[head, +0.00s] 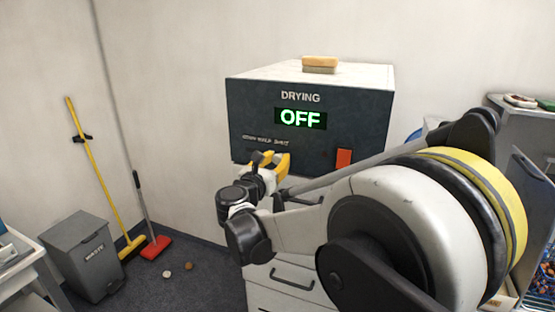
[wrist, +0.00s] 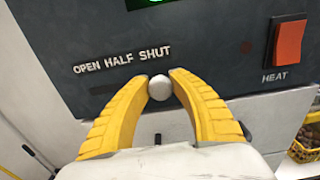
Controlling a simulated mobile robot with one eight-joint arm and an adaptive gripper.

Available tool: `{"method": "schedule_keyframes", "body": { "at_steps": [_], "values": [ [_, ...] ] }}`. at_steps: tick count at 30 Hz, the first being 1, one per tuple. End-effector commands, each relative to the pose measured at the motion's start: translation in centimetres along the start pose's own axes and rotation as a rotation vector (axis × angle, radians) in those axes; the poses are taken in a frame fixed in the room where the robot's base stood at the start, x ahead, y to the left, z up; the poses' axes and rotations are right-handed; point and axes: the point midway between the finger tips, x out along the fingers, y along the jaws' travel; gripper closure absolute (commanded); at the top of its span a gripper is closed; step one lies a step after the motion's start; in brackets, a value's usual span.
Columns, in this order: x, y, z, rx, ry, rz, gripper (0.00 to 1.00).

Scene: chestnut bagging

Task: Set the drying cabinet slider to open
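The drying cabinet (head: 250,115) has a dark front panel and a green display that reads OFF. In the wrist view, the panel (wrist: 215,60) carries the labels OPEN, HALF and SHUT from left to right. The slider's pale round knob (wrist: 160,88) is below the SHUT label, at the right end of the row. My gripper (wrist: 161,80) has its yellow fingertips on either side of the knob, close against it, and looks shut on it. In the head view, my gripper (head: 269,160) is at the panel's lower left, where it hides the knob.
An orange HEAT switch (wrist: 289,42) is to the right of the slider; it also shows in the head view (head: 344,158). A sponge-like block (head: 319,65) lies on the cabinet.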

Motion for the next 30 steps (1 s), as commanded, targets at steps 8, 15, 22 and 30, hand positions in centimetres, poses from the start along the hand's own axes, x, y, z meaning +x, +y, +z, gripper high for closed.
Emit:
{"method": "schedule_keyframes", "body": {
  "at_steps": [8, 15, 22, 30],
  "values": [
    [0.0, 2.4, 0.0, 0.000, 0.000, 0.002, 1.00],
    [0.0, 8.5, 0.1, 0.000, 0.000, 0.002, 1.00],
    [0.0, 10.9, 0.0, 0.000, 0.000, 0.000, 1.00],
    [-0.1, 11.1, 0.1, -0.001, -0.001, 0.003, 1.00]
  ]
}}
